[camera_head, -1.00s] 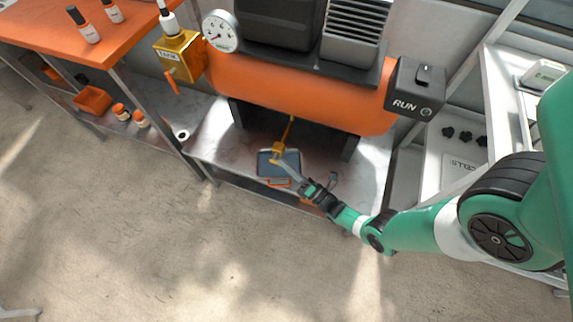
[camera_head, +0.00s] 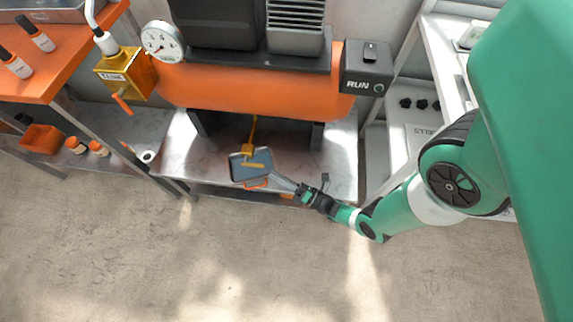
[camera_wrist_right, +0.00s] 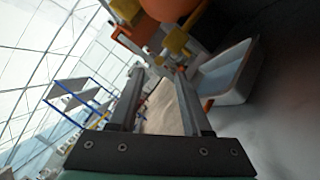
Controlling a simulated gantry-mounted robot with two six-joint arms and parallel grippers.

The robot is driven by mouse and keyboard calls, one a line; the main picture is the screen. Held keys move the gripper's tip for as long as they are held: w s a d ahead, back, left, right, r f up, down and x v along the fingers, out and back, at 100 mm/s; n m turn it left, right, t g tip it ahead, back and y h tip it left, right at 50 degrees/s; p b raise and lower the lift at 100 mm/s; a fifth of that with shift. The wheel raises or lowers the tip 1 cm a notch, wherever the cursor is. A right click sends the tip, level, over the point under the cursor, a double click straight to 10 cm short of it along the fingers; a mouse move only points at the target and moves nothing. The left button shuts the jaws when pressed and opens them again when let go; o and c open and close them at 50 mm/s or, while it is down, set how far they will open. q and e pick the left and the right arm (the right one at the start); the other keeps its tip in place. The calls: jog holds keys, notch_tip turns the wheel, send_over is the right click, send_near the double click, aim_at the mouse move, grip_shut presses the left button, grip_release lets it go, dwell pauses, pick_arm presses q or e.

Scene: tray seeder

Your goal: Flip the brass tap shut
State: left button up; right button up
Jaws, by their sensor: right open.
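The brass tap (camera_head: 248,149) hangs on a thin brass pipe under the orange tank (camera_head: 250,92). A flat brass bar, apparently its lever, lies crosswise just below it, over the blue-grey pan (camera_head: 237,170). My right gripper (camera_head: 274,177) is at the pan's right side, to the lower right of the tap, and appears apart from it. In the right wrist view its two fingers (camera_wrist_right: 157,72) are spread with nothing between them. A yellow-brass part (camera_wrist_right: 177,42), likely the tap, shows just beyond the fingertips there. My left gripper is not in view.
The pan with its orange handle (camera_head: 256,184) sits on the metal shelf (camera_head: 200,150). A yellow TANK valve box (camera_head: 124,75) with an orange lever, a gauge (camera_head: 162,41) and a RUN switch box (camera_head: 366,70) surround the tank. The floor in front is clear.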

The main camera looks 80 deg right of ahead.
jog(key=shift+v, duration=2.3)
jog(key=shift+w, duration=0.1)
